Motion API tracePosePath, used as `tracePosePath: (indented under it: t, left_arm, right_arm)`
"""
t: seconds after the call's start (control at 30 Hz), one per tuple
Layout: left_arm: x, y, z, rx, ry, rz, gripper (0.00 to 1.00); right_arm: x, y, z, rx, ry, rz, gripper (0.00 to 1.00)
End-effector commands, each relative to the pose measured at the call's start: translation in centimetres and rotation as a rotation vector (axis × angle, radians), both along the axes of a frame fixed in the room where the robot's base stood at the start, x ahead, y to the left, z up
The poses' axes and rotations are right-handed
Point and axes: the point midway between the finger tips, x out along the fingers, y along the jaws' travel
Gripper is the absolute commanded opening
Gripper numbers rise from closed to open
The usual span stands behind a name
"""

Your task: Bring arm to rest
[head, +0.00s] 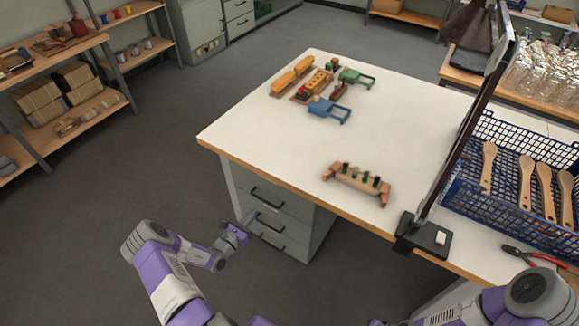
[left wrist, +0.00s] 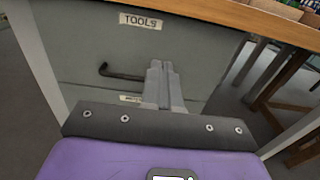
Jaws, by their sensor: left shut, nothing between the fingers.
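My left arm comes in from the lower left in the head view. Its gripper (head: 246,222) is in front of the grey drawer unit under the white table, below the tabletop's level. In the left wrist view the two fingers of the left gripper (left wrist: 160,72) are together, with nothing between them. Behind them is a drawer front labelled TOOLS (left wrist: 141,20) with a dark handle (left wrist: 120,72); I cannot tell how far off it is. Part of my right arm shows at the lower right of the head view; its gripper is not seen.
Floor (head: 120,180) at left is clear.

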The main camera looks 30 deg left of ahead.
Motion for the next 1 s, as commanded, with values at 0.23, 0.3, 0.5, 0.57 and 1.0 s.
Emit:
tracePosePath:
  t: [0.23, 0.3, 0.5, 0.57, 1.0]
  left_arm:
    - [0.2, -1.0, 0.0, 0.002, 0.01, -0.034, 0.0]
    - [0.5, -3.2, -0.1, 0.007, 0.03, -0.106, 0.0]
    - [-1.0, -16.1, -0.9, 0.091, 0.168, -0.562, 0.0]
    - [-2.9, -20.4, -1.3, 0.151, 0.22, -0.739, 0.0]
    - [-20.3, -30.3, -4.0, 1.233, 0.248, -1.828, 0.0]
  right_arm:
    - [0.0, 0.0, 0.0, 0.0, 0.0, 0.0, 0.46]
    - [0.0, 0.0, 0.0, 0.0, 0.0, 0.0, 0.46]
    - [0.0, 0.0, 0.0, 0.0, 0.0, 0.0, 0.46]
    - [0.0, 0.0, 0.0, 0.0, 0.0, 0.0, 0.46]
    - [0.0, 0.0, 0.0, 0.0, 0.0, 0.0, 0.46]
